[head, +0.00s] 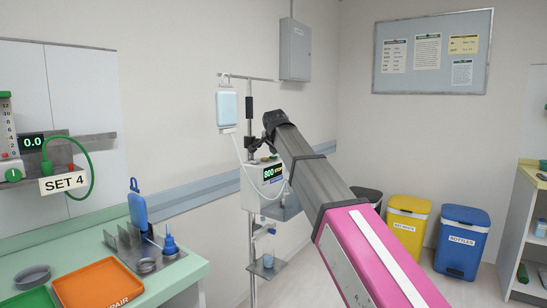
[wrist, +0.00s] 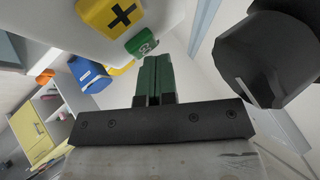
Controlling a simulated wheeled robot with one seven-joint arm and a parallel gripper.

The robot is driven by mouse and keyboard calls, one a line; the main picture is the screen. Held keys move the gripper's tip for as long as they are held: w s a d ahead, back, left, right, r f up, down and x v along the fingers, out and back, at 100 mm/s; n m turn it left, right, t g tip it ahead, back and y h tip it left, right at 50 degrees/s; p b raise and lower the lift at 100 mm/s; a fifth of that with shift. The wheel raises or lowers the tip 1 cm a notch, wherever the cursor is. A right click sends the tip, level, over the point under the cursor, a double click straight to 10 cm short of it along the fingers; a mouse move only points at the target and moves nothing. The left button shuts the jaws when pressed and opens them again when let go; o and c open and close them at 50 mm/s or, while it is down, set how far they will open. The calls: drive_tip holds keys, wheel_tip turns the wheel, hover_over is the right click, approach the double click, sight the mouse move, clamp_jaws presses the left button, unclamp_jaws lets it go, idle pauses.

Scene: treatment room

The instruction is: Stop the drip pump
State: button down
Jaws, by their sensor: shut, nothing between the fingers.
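The drip pump (head: 250,193) is a white box on a pole, left of my arm in the head view. Its lit display (head: 272,172) seems to read 800, and small coloured buttons show on its top. In the wrist view, a yellow button with a black plus (wrist: 120,14) and a smaller green button with a pale symbol (wrist: 142,45) sit on a white surface. My gripper (wrist: 152,60) is shut and empty, its green fingertips just below the green button in the picture. I cannot tell whether they touch. The head view does not show the fingers clearly.
A drip bag (head: 227,108) hangs on the pole, with a tube running down. A green counter (head: 187,268) with an orange tray (head: 98,287) stands at left. Yellow (head: 408,220) and blue (head: 461,243) bins stand behind my arm at right.

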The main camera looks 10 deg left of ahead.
drive_tip(key=shift+s+a+r, duration=0.15)
drive_tip(key=shift+s+r, duration=0.05)
drive_tip(key=shift+r, duration=0.45)
drive_tip(key=shift+w+r, duration=0.1)
drive_tip(key=shift+r, duration=0.05)
drive_tip(key=shift+r, duration=2.45)
